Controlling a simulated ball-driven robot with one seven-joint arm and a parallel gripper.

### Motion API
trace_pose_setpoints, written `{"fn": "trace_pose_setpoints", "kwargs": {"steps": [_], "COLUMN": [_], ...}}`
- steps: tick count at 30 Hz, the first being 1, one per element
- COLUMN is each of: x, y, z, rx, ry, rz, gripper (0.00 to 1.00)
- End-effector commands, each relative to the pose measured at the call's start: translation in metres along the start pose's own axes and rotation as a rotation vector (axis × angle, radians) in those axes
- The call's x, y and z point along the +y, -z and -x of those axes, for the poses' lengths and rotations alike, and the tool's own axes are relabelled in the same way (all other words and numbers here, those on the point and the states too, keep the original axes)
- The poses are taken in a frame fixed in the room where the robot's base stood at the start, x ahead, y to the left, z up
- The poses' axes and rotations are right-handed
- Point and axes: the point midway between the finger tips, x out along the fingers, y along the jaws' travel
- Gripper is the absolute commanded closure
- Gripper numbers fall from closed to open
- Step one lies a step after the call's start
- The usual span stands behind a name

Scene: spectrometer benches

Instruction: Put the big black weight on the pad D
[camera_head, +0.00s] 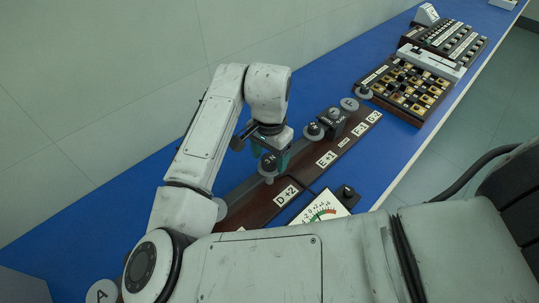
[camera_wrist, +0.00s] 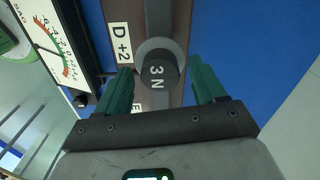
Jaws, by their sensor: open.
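A dark round weight marked 3 N (camera_wrist: 157,70) stands on a grey round pad (camera_wrist: 141,52) beside the label D +2 (camera_wrist: 121,42) in the wrist view. My gripper (camera_wrist: 162,74) is open, with one green finger on each side of this weight and gaps between. In the head view, my gripper (camera_head: 271,154) is down over the same weight (camera_head: 268,163), partly hiding it. The D +2 label (camera_head: 286,195) lies just in front of it on the brown board.
Another dark weight (camera_head: 314,129) stands farther along the board, next to a dark block (camera_head: 333,117). A dial meter (camera_head: 322,207) sits in front of the board. A grid board (camera_head: 408,89) lies farther along the blue bench. A wall runs behind.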

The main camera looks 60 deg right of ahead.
Motion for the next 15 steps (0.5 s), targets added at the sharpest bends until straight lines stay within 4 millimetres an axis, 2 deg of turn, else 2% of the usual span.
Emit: {"fn": "trace_pose_setpoints", "kwargs": {"steps": [5,15], "x": [-0.001,0.000], "y": [0.001,0.001], "z": [0.024,0.092], "rx": [0.000,0.001], "ry": [0.004,0.004], "rz": [-0.002,-0.003], "gripper": [0.31,0.31]}}
